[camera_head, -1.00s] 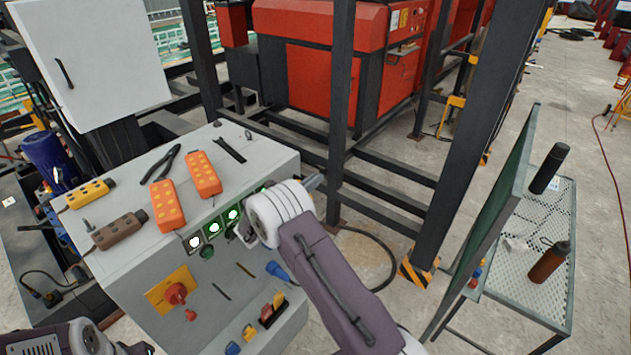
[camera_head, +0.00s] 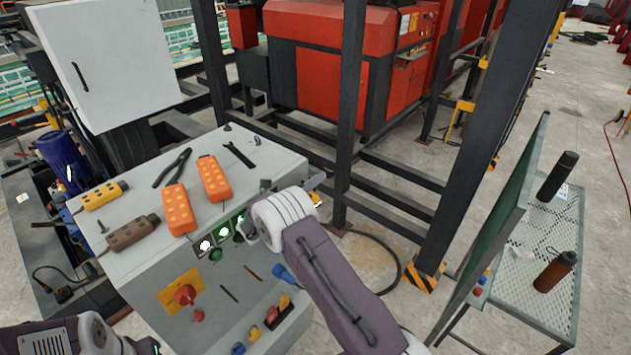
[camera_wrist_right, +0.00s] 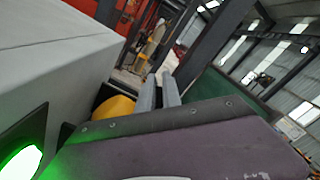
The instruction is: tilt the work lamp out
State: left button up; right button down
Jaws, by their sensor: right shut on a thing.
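My right gripper (camera_head: 314,184) is at the right side of the grey control cabinet (camera_head: 287,165), its fingertips mostly hidden behind my wrist. A small yellow and white piece, apparently the work lamp (camera_head: 316,198), shows just beyond my wrist at the cabinet's side. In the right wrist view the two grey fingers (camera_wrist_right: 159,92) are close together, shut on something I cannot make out. A rounded yellow part (camera_wrist_right: 114,108) sits beside the left finger there. My left arm enters at the bottom left of the head view; its fingers are out of view.
On the cabinet top lie two orange pendants (camera_head: 178,209), a yellow one (camera_head: 103,195), a brown one (camera_head: 132,233) and pliers (camera_head: 173,167). A dark steel post (camera_head: 348,110) stands just behind my right gripper. A mesh table (camera_head: 545,285) stands at right.

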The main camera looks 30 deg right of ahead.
jog(key=c, duration=1.9)
grip_release()
jog(key=shift+o, duration=0.5)
jog(key=shift+d, duration=0.15)
jog(key=b+v, duration=0.2)
jog(key=v, duration=0.7)
jog(key=shift+b, duration=0.35)
jog(key=shift+f, duration=0.1)
